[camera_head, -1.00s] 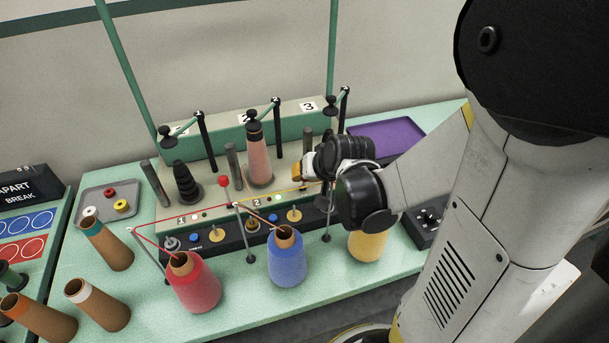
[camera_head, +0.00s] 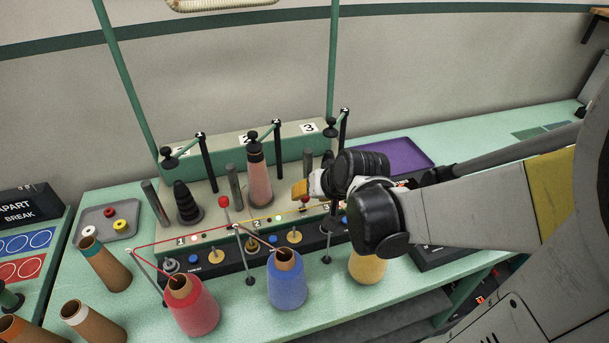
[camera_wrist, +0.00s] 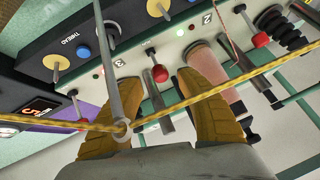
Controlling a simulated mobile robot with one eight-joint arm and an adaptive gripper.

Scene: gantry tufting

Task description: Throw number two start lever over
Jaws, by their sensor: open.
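The number two start lever, with a red knob (camera_wrist: 160,73), shows between stations 2 and 3 in the wrist view. Its knob appears between the two yellow fingertips of my open gripper (camera_wrist: 150,88), and contact cannot be told. In the head view my gripper (camera_head: 299,189) points left over the winder (camera_head: 215,235), just right of the pink cone (camera_head: 259,182), with a red knob (camera_head: 304,199) just below its fingertips. A yellow yarn (camera_wrist: 200,98) crosses in front of the fingers in the wrist view.
Another red-knobbed lever (camera_head: 223,202) stands to the left. Red (camera_head: 190,305), blue (camera_head: 287,280) and yellow (camera_head: 368,267) yarn cones stand along the front, with thin guide posts and strung yarns close by. A purple tray (camera_head: 398,154) lies behind my arm.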

